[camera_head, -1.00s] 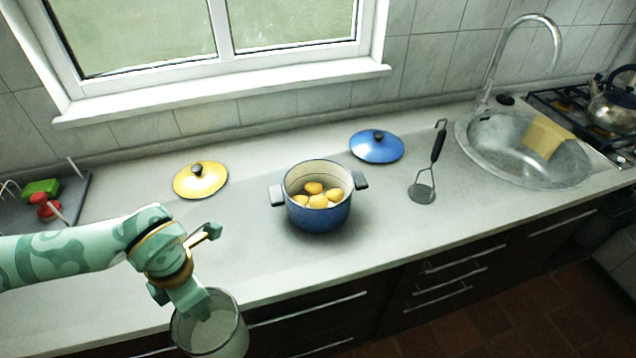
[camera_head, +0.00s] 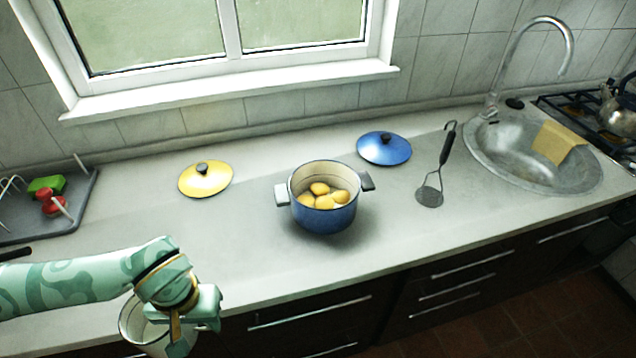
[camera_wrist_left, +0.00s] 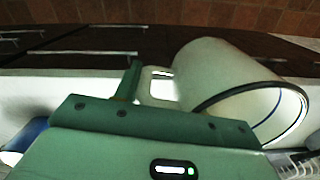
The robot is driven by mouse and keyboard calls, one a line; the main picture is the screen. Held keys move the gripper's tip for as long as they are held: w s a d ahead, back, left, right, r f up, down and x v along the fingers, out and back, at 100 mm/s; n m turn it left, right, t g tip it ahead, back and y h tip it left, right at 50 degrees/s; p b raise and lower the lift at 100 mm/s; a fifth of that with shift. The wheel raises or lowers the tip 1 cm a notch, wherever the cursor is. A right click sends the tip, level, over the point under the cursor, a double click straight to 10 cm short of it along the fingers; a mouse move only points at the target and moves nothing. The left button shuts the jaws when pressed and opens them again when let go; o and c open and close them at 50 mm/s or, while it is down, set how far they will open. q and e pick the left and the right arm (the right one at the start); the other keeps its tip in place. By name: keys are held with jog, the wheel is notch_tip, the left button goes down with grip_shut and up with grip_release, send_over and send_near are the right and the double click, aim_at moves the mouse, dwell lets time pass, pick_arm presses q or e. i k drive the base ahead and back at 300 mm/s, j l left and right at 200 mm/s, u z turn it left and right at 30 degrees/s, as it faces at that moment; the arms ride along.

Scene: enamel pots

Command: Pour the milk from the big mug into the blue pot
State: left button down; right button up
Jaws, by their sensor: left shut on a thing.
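The big mug (camera_head: 133,324) is pale with a dark rim and hangs in front of the counter's front edge at the lower left. My left gripper (camera_head: 178,325) is to the right of the mug and shut on its handle. In the left wrist view the mug (camera_wrist_left: 225,72) is beside the gripper finger (camera_wrist_left: 131,82), its handle at the finger. The milk level cannot be made out. The blue pot (camera_head: 325,217) stands upright and open on the counter, right of and beyond the mug, with several yellow potatoes (camera_head: 322,201) in it. My right gripper is out of view.
A yellow lid (camera_head: 212,184) lies left of the pot and a blue lid (camera_head: 390,151) behind it to the right. A masher (camera_head: 430,192) lies further right, before the sink (camera_head: 500,165). A grey tray (camera_head: 75,212) is at far left. Counter before the pot is clear.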

aim_at(324, 193)
jog(key=l+z, duration=0.45)
jog(key=i+l+z, duration=0.1)
jog(key=l+z, duration=0.15)
jog(key=z, duration=0.2)
jog(key=i+l, duration=0.15)
jog(key=l, duration=0.25)
jog(key=i+l+z, duration=0.15)
jog(key=l, duration=0.25)
jog(key=i+l, duration=0.2)
jog(key=l, duration=0.2)
jog(key=i+l+z, duration=0.1)
jog(key=l, duration=0.3)
jog(key=i+l+z, duration=0.1)
jog(key=i+l, duration=0.15)
jog(key=l, duration=0.1)
